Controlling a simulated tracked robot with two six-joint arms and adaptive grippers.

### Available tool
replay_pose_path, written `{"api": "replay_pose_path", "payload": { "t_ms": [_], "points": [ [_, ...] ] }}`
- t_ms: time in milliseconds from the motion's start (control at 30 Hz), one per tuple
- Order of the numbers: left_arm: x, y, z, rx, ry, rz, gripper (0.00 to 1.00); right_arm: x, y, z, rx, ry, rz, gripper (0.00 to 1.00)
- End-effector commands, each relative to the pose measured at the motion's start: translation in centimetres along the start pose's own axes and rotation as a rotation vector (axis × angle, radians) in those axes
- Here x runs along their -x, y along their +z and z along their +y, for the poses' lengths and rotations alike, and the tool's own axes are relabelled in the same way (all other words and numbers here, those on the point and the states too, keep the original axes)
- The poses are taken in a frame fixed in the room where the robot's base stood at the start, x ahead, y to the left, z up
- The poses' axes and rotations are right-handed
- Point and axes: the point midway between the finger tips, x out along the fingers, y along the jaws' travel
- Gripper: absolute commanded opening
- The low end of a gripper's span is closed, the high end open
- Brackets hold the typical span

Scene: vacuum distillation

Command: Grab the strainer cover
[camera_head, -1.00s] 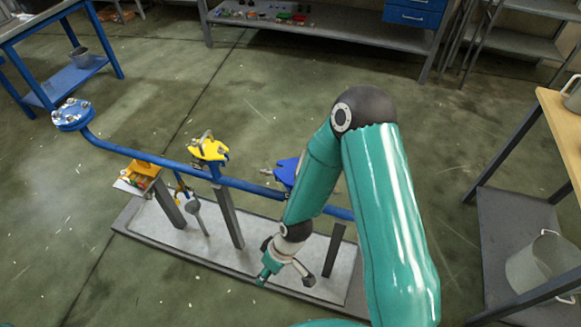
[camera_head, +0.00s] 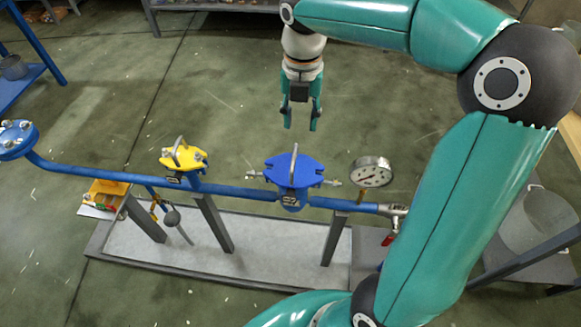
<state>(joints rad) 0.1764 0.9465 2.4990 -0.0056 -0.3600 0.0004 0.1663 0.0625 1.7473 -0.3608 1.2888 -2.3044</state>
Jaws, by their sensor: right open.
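A blue cover (camera_head: 291,172) with an upright grey handle sits on a blue fitting of the pipe, right of the picture's middle. A yellow cover (camera_head: 184,158) with a similar handle sits on another fitting further left. The frames do not say which one is the strainer cover. My right gripper (camera_head: 300,122) is open and empty, pointing down, and appears just above and beyond the blue cover in the picture, apart from it. My left gripper is not in view.
The blue pipe (camera_head: 240,191) runs across on grey posts over a grey base plate (camera_head: 270,245). A pressure gauge (camera_head: 371,172) stands right of the blue cover. A yellow tray (camera_head: 105,194) holds small parts at left. A grey bucket (camera_head: 540,215) stands at right.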

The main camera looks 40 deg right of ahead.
Motion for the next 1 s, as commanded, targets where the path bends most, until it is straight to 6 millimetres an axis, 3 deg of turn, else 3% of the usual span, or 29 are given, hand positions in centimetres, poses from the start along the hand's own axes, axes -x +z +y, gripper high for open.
{"api": "replay_pose_path", "payload": {
  "t_ms": [100, 333, 667, 1000],
  "points": [
    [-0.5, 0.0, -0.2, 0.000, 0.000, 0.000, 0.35, -2.9, -0.1, 0.4, 0.009, -0.005, 0.005, 0.42],
    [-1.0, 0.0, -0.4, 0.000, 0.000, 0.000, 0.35, -7.5, -0.1, 0.8, 0.014, -0.003, 0.004, 0.42],
    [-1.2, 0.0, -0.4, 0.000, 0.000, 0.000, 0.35, -9.9, 0.0, 1.0, 0.015, -0.002, 0.003, 0.42],
    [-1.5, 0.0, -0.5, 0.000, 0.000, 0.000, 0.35, -14.2, 0.4, 1.6, 0.013, -0.001, 0.001, 0.42]
  ]
}}
